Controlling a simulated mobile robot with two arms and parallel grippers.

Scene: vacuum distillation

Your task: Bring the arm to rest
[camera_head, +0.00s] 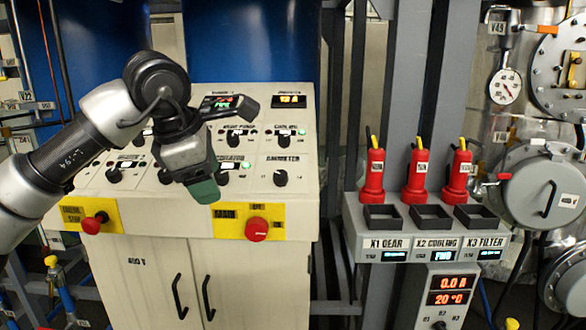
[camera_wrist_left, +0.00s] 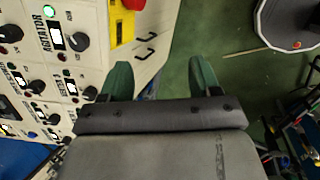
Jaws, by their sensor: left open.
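My left arm (camera_head: 75,150) comes in from the left in the head view and bends down at the wrist. My left gripper (camera_head: 203,190) hangs in front of the control panel (camera_head: 300,190), with green fingertips pointing down. It covers part of the panel's lower knob row. In the left wrist view the two green fingers of the left gripper (camera_wrist_left: 160,82) stand wide apart with nothing between them. The panel lies to the left of the fingers there, and green floor shows beyond them. My right gripper is in neither view.
Red emergency buttons (camera_head: 257,229) on yellow plates jut from the panel front, close to the gripper. Red plugs (camera_head: 417,175) stand above dark sockets (camera_head: 430,216) on a grey rack at right. A gauge (camera_head: 505,87) and round steel vessels (camera_head: 550,190) are at far right.

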